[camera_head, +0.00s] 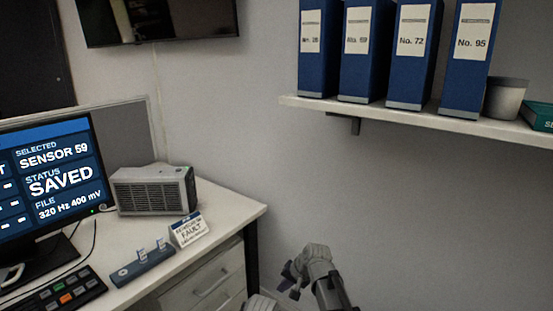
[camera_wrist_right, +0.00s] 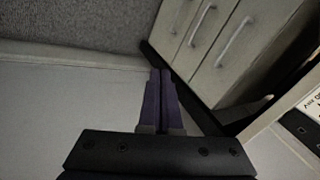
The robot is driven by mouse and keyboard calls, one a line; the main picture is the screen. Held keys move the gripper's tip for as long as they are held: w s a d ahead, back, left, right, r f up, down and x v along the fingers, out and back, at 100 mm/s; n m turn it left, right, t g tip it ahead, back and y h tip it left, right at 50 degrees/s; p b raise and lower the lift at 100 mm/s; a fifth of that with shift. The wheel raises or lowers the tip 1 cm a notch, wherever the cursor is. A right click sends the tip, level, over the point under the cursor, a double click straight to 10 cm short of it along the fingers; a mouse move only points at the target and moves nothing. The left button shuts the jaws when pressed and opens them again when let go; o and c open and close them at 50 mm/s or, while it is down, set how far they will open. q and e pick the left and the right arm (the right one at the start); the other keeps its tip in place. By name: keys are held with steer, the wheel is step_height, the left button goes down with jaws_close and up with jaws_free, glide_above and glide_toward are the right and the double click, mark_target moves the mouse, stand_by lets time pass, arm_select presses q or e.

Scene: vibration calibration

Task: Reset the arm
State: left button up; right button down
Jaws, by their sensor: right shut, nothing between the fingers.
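My right arm shows at the bottom of the head view, with its gripper (camera_head: 290,282) to the right of the desk and below the shelf. In the right wrist view the two purple fingers of the right gripper (camera_wrist_right: 161,72) lie together, shut and empty. They point past the drawer unit (camera_wrist_right: 215,45) and touch nothing that I can see. A pale arm part shows at the bottom edge near the desk drawers. The left gripper is not in view.
A desk (camera_head: 228,222) holds a monitor (camera_head: 50,175) reading "SENSOR 59, SAVED, 320 Hz 400 mV", a grey box (camera_head: 150,192), a fault card (camera_head: 189,230), a blue rail (camera_head: 142,266) and a keypad (camera_head: 55,294). A shelf (camera_head: 400,115) carries blue binders (camera_head: 412,60). Bare wall lies between.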

steer(key=s+d+f+n+g+h, duration=0.3)
steer(key=s+d+n+h, duration=0.1)
steer(key=s+d, duration=1.3)
steer(key=s+a+n+g+h, duration=0.1)
steer(key=s+a+n, duration=0.1)
steer(key=s+a, duration=0.3)
steer(key=s+a+n+h, duration=0.1)
steer(key=s+a, duration=0.1)
steer(key=a, duration=0.5)
step_height(320, 180, up, 27)
steer(key=p, duration=2.7)
steer(key=shift+s+a+n, duration=0.15)
steer(key=shift+s+n, duration=0.15)
steer(key=shift+s, duration=0.05)
